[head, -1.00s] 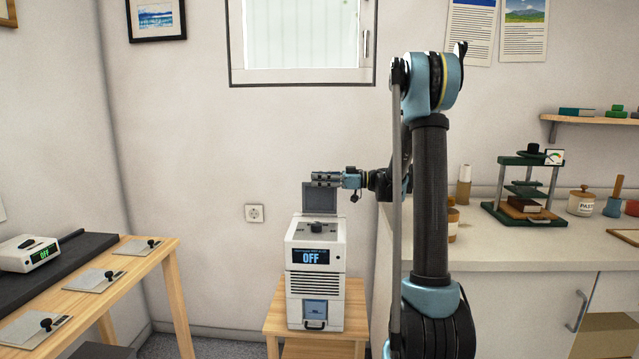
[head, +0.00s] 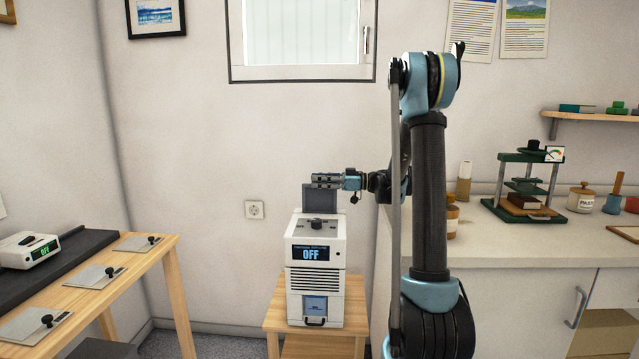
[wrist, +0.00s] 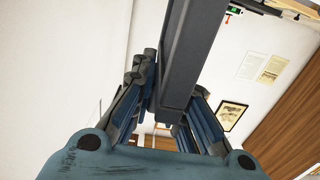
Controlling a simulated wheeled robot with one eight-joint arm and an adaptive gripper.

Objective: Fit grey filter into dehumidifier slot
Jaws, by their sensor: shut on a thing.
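The dehumidifier (head: 316,270) is a white box with a dark display reading OFF, standing upright on a small wooden stand. The grey filter (head: 320,200) is a flat dark panel, held upright above and behind the dehumidifier's top. It also shows as a long grey bar between the fingers in the wrist view (wrist: 200,35). My gripper (head: 326,180) is shut on the filter near its upper edge, reaching in from the right. The filter's lower edge is hidden behind the dehumidifier's top, and I cannot tell whether it is in the slot. The slot itself is not visible.
A wooden stand (head: 285,318) bears the dehumidifier. A wooden bench (head: 150,262) with several grey plates stands at the left. A counter (head: 480,235) with a green press and jars is at the right. A wall socket (head: 254,210) is behind; the wall above the dehumidifier is clear.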

